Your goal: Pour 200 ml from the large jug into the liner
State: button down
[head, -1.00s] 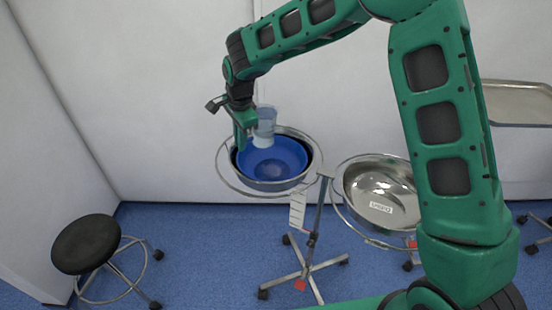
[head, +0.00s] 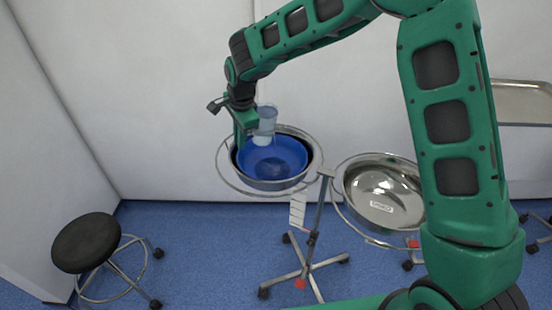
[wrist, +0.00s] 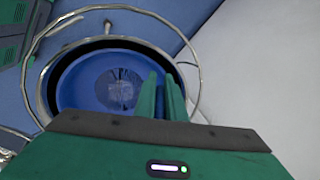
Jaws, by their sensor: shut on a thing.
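The clear jug (head: 266,122) is above the back of the blue liner in the head view, close to upright with a slight lean. Its contents look pale, but I cannot read a level. My gripper (head: 246,132) is shut on the jug's left side. The blue liner (head: 290,150) sits in a basin in a ring stand, below the jug. The wrist view shows the liner (wrist: 75,85) with a pale, broken-looking patch at its bottom; I cannot tell if it is liquid. My gripper's fingers (wrist: 162,95) stand close together there, and the jug cannot be made out.
A second, steel basin (head: 378,195) with a label sits in a ring to the right of the liner's stand (head: 312,262). A black stool (head: 88,243) stands at the left. A steel tray (head: 520,102) is at the far right. The wall is close behind the liner.

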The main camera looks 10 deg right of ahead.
jog(key=shift+w+a+r+t+y+p, duration=0.1)
jog(key=shift+w+a+t+y+p, duration=0.25)
jog(key=shift+t+p, duration=0.3)
dwell(1.4)
jog(key=shift+d, duration=0.15)
dwell(0.4)
dwell(0.3)
jog(key=shift+w+r+t+p, duration=0.1)
jog(key=shift+t+p, duration=0.15)
jog(key=shift+p, duration=0.1)
jog(key=shift+y, duration=0.25)
dwell(0.3)
